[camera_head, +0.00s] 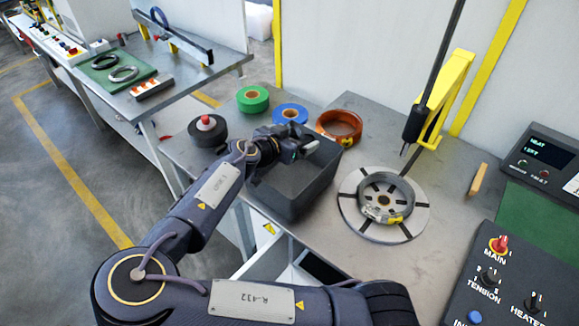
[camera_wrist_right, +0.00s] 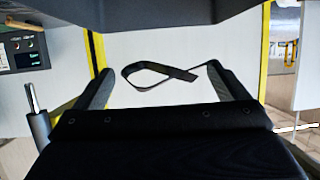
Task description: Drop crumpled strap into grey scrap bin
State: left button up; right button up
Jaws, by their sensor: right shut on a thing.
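The grey scrap bin (camera_head: 292,198) is a dark open box on the bench in the head view. My right gripper (camera_head: 303,147) is over the far part of the bin. In the right wrist view, the crumpled strap (camera_wrist_right: 178,73) is a thin dark, bent loop between the two fingers of my right gripper (camera_wrist_right: 163,88). The fingers stand well apart, with the strap held across them. I cannot make out the strap in the head view. A dark surface fills the top of the wrist view; I cannot tell what it is. My left gripper is not in view.
A round turntable (camera_head: 356,222) holds a coil (camera_head: 388,200) to the right, under a yellow-armed tool (camera_head: 447,95). A control panel (camera_head: 508,283) is at lower right.

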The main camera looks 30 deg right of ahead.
notch_tip(320, 180, down, 5)
jog(key=b, duration=0.2)
jog(key=shift+f+b, duration=0.1)
jog(key=shift+b, duration=0.2)
jog(key=o, duration=0.6)
jog(key=shift+b+v, duration=0.85)
jog(key=shift+v, duration=3.05)
